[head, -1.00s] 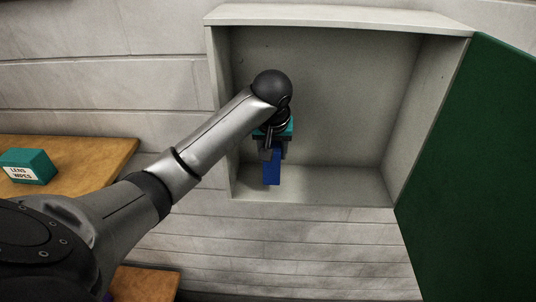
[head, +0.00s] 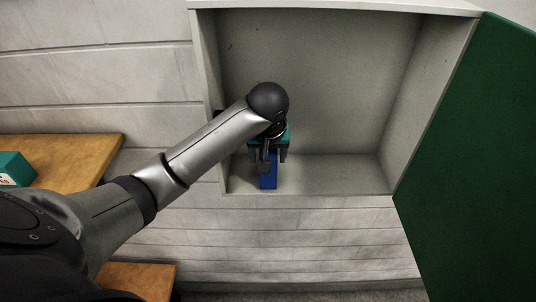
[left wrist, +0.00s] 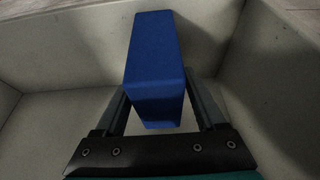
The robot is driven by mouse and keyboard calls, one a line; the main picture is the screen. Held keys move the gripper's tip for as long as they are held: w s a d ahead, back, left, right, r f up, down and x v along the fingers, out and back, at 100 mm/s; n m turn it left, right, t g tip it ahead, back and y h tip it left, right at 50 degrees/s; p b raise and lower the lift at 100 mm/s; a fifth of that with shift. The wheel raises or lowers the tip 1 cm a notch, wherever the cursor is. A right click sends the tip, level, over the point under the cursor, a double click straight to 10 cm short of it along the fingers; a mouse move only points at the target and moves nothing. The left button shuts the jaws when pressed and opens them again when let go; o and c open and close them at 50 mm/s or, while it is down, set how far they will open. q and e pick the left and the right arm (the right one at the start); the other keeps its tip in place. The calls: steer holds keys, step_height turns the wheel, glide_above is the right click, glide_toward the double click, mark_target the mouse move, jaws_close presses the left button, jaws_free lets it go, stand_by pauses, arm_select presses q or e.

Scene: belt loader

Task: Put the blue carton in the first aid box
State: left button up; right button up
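The blue carton (head: 268,180) is a tall narrow block inside the open wall-mounted first aid box (head: 320,75), low and toward its left side. Its lower end is close to the box floor near the front edge; I cannot tell whether it touches. My left gripper (head: 268,160) reaches into the box from the front, shut on the carton. In the left wrist view the carton (left wrist: 153,70) stands between the two fingers (left wrist: 156,95), with the pale box walls around it. My right gripper is not in view.
The box's green door (head: 470,150) hangs open on the right. A wooden shelf (head: 85,155) with a teal lens wipes box (head: 14,170) is at the left, and another wooden surface (head: 145,280) is below. The box floor right of the carton is clear.

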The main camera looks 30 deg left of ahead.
arm_select(q)
steer(key=shift+o, duration=0.3)
steer(key=shift+r, duration=0.15)
steer(key=v, duration=0.8)
steer(key=shift+w+r, duration=0.1)
steer(key=shift+r, duration=0.15)
steer(key=shift+v, duration=1.8)
